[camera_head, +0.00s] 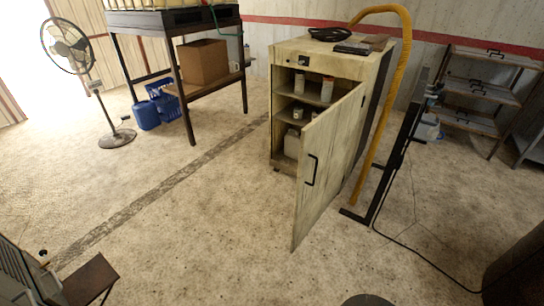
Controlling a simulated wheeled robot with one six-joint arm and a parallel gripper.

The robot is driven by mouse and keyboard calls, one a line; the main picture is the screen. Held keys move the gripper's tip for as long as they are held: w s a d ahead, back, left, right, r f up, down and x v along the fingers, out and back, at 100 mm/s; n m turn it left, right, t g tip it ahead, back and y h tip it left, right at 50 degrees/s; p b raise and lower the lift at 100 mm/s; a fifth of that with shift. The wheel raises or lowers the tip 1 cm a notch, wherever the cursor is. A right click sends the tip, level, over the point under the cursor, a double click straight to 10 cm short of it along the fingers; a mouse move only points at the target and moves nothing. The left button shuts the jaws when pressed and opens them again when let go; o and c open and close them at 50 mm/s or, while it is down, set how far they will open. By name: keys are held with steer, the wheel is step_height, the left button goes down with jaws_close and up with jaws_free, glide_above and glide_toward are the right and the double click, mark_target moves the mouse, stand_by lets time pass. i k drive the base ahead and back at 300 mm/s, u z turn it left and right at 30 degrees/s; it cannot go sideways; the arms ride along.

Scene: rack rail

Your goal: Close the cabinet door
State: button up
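The pale, worn cabinet (287,62) stands right of centre with its front open. Its door (330,165) is hinged at the right edge and swung wide out toward the camera. A black bar handle (311,170) is on the door face turned to the left. Inside, shelves hold several small jars and containers (327,90). The door hides the right part of the interior. My gripper does not show in this view.
A black upright stand (388,165) with a foot, a yellow hose (386,110) and a floor cable (425,258) are right of the door. A dark table (172,20), blue containers (146,114) and a fan (68,48) stand left. Floor left of the door is clear.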

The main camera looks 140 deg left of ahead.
mark_target(325, 142)
steer(key=u, duration=4.45)
steer(key=i, duration=0.75)
steer(key=u, duration=0.45)
steer(key=i, duration=0.85)
steer(key=z, duration=0.8)
steer(key=i, duration=0.4)
steer(key=z, duration=0.3)
